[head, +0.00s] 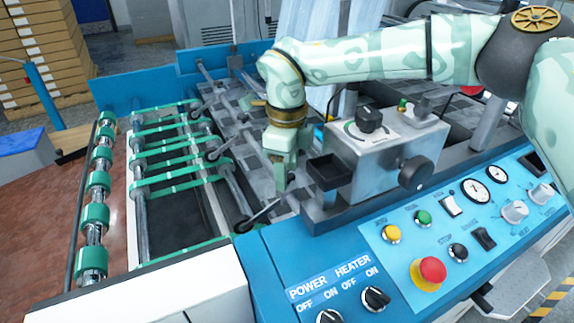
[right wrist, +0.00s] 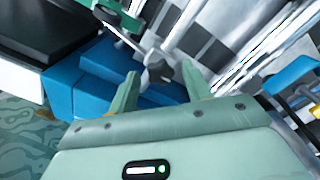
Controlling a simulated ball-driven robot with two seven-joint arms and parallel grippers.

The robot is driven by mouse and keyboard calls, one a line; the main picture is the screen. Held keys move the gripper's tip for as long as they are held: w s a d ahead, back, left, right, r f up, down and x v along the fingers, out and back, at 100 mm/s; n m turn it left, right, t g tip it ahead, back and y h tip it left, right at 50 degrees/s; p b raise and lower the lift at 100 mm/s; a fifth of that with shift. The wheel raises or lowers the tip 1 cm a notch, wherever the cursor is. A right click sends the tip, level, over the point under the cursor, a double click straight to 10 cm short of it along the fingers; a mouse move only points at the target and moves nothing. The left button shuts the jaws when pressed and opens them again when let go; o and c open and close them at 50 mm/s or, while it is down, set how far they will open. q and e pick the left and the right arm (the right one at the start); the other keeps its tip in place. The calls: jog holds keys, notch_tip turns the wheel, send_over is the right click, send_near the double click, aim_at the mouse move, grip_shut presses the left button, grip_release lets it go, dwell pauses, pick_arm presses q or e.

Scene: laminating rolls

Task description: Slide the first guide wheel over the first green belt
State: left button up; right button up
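Green belts run left to right across the roller frame on the left of the head view; the nearest belt (head: 178,257) is partly hidden by the white panel. The nearest guide wheel (head: 243,226) is a small dark wheel on a thin rod, close to that belt's right end. In the right wrist view the wheel (right wrist: 105,15) shows at the top, its rod running to a dark clamp knob (right wrist: 158,72). My right gripper (head: 284,186) points down by the rod's right end. Its fingers (right wrist: 160,70) are open, with the knob between their tips; contact is unclear. My left gripper is out of view.
More guide wheels (head: 213,154) on rods stand farther back. A grey metal box (head: 375,155) with knobs is close right of the gripper. The blue control panel (head: 455,235) is in front. Green-ringed rollers (head: 95,213) line the far left.

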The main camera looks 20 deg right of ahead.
pick_arm(q)
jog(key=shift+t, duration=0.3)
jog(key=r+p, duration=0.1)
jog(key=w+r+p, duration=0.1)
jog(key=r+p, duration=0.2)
jog(key=p, duration=0.1)
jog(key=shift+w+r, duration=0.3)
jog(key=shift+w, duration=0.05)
pick_arm(e)
notch_tip(320, 180, up, 16)
jog(key=shift+r, duration=0.15)
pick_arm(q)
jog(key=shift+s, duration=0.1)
